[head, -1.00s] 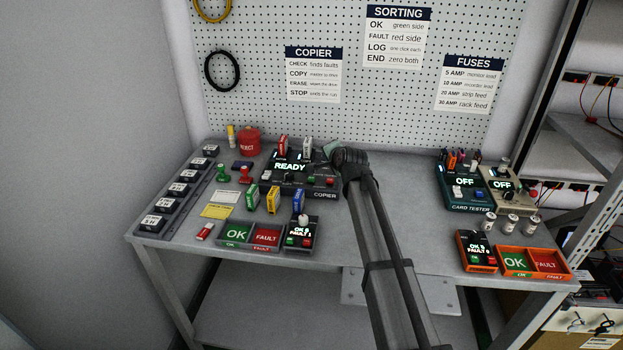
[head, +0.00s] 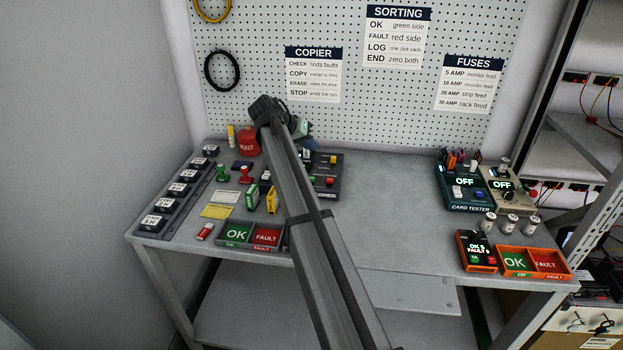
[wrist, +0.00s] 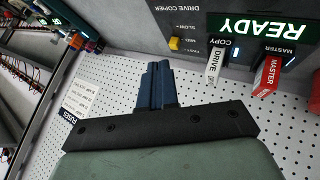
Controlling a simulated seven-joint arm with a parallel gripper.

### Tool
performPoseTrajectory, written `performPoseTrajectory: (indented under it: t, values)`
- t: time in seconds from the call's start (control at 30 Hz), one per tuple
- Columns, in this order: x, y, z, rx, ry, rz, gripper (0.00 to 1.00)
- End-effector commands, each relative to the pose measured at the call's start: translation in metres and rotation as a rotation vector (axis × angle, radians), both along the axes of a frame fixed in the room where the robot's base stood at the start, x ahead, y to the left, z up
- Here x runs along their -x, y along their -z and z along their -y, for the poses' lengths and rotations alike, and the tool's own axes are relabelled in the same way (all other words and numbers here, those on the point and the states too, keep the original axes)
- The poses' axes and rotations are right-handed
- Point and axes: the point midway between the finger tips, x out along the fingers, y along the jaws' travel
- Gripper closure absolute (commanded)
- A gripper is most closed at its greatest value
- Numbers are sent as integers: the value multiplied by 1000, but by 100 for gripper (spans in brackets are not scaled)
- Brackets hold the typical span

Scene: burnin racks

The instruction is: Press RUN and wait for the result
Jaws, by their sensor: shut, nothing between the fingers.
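The copier (head: 328,183) stands at the back of the bench in the head view, mostly hidden behind my arm; a yellow and a red control show on its right part. In the wrist view its dark panel (wrist: 200,15) fills the top, with a lit READY display (wrist: 262,27), a yellow slider (wrist: 175,43), a white drive (wrist: 214,65) in the COPY slot and a red drive (wrist: 268,75) in the MASTER slot. No RUN label is readable. My gripper (wrist: 157,68) is shut and empty, its blue fingers apart from the drives in that picture.
In the head view, an OK/FAULT tray (head: 237,232) lies at the front, with yellow and green drives behind it. A red reject pot (head: 249,142) stands at the back left. The card tester (head: 465,190) is at the right. The bench's middle right is clear.

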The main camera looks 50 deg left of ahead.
Motion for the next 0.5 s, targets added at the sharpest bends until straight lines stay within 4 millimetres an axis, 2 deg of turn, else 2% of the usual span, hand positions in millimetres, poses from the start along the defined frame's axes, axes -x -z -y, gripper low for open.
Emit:
performPoseTrajectory:
  t: [0.13, 0.5]
  values:
    - [5, -7, 0, 37, 7, 20, 100]
    - [5, -7, 1, 40, 8, 22, 100]
